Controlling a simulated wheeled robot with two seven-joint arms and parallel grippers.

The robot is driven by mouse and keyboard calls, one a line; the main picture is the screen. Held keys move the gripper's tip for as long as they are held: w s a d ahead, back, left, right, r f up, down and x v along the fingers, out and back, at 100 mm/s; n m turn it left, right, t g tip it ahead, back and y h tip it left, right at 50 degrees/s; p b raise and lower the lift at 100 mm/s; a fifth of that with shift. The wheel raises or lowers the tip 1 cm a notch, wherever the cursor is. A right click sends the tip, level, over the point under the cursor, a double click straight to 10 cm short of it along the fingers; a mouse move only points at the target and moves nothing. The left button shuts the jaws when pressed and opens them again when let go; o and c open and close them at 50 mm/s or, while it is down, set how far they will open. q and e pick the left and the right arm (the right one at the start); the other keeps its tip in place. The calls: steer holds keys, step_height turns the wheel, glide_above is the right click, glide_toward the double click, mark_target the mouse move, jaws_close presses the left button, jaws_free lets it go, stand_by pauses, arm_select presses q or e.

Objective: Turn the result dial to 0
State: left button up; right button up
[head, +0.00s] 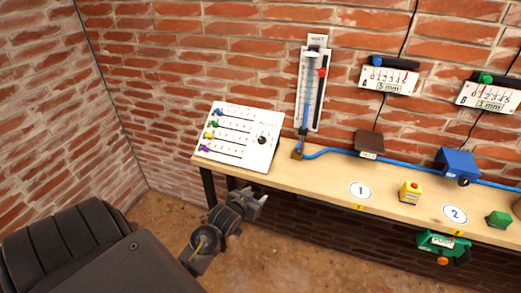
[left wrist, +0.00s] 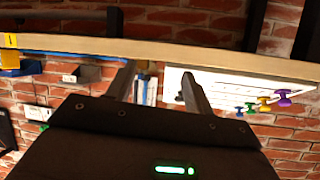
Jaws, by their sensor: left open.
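A white sloped panel (head: 240,133) stands at the left end of the bench. A round black dial (head: 262,140) sits on its right part; its markings and pointer setting are too small to read. My left gripper (head: 262,200) is open and empty, in front of the bench's left end, below the panel and apart from it. In the left wrist view its two fingers (left wrist: 158,72) stand apart with nothing between them, and the panel (left wrist: 225,86) shows beyond them. My right gripper is out of view.
Blue, green, yellow and purple knobs (head: 209,136) line the panel's left side. A vertical gauge (head: 313,90) with a red marker is on the brick wall.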

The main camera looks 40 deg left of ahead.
mark_target(262, 141)
arm_select(q)
steer(key=w+a+r+n+t+y, duration=0.2)
steer(key=w+a+r+t, duration=0.2)
steer(key=w+a+r, duration=0.4)
steer(key=x, duration=0.3)
steer(key=p+x, duration=0.1)
steer(key=x, duration=0.2)
steer(key=a+p+x, duration=0.1)
steer(key=x, duration=0.2)
steer(key=shift+w+r, duration=0.1)
steer(key=shift+r, duration=0.25)
steer(key=c, duration=0.9)
steer(key=shift+n+y, duration=0.5)
steer(key=n+y, duration=0.1)
steer(key=n+g+y, duration=0.1)
steer(key=n, duration=0.1)
steer(key=shift+d+y, duration=0.2)
steer(key=shift+y, duration=0.2)
steer(key=shift+w+n+g+y+b, duration=0.1)
steer(key=shift+n+g+y+b, duration=0.1)
steer(key=shift+n+g+y, duration=0.8)
steer(key=shift+n+g+y+b, duration=0.2)
steer(key=shift+n+g+y, duration=0.3)
steer(key=shift+n, duration=0.9)
